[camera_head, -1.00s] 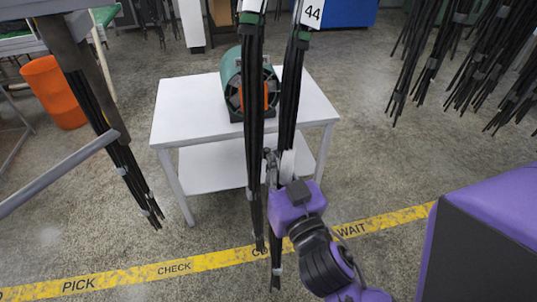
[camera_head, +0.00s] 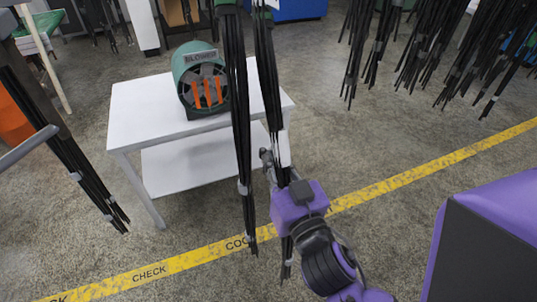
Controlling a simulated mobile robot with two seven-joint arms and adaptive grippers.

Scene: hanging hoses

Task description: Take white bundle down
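The white bundle is a hanging bunch of black hoses with a white band (camera_head: 283,150), right of centre. Its top runs out of view and its lower end shows below my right gripper. My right gripper (camera_head: 271,160), on the purple wrist, is at this bundle just under the white band. A finger shows on the bundle's left side, and the gripper looks shut on it, though the wrist hides part of the grip. The bundle hangs slanted, lower end to the right. A second black bundle (camera_head: 240,125) with a grey band hangs close on its left. My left gripper is not in view.
A white two-level table (camera_head: 140,115) with a green blower (camera_head: 200,80) stands behind the bundles. More hose bundles hang at the upper right (camera_head: 420,50) and at the left (camera_head: 85,180). A yellow floor strip (camera_head: 205,252) crosses below. Open floor lies to the right.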

